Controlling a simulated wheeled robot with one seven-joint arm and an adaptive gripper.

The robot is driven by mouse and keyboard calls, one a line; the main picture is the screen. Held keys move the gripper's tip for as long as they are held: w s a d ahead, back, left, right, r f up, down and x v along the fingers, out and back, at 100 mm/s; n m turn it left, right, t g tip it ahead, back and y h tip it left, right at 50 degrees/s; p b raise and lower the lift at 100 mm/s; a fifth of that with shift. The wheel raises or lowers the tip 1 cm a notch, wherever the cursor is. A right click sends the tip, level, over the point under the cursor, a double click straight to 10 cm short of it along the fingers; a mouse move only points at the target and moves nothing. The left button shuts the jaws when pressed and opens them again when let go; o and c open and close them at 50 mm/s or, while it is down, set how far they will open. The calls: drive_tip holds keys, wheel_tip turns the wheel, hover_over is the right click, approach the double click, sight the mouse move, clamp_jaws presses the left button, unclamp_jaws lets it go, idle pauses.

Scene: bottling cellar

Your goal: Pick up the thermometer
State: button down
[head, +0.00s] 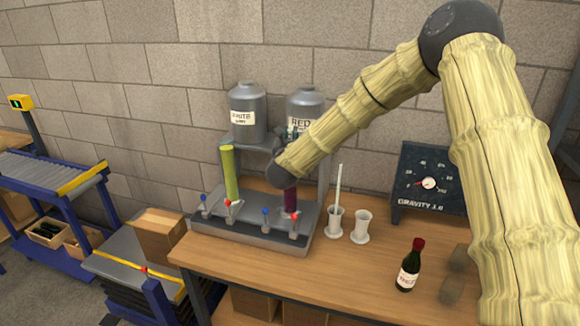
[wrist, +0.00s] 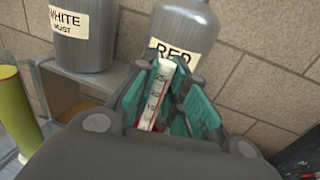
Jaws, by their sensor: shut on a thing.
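The thermometer (wrist: 154,92), a white strip with a numbered scale and red marking, stands between the fingers in the wrist view. My gripper (wrist: 172,85), with teal fingers, is shut on it. The thermometer's lower end is hidden behind the gripper body. The thermometer cannot be made out there.
On the wooden table (head: 345,272) are a cup holding a thin white rod (head: 338,185), an empty cup (head: 361,228), a bottle (head: 409,268) and a gravity gauge (head: 425,165).

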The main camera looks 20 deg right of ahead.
drive_tip(key=shift+r, duration=0.15)
wheel_tip(320, 180, up, 28)
drive_tip(key=b, duration=0.8)
drive_tip(key=c, duration=2.2)
unclamp_jaws()
clamp_jaws()
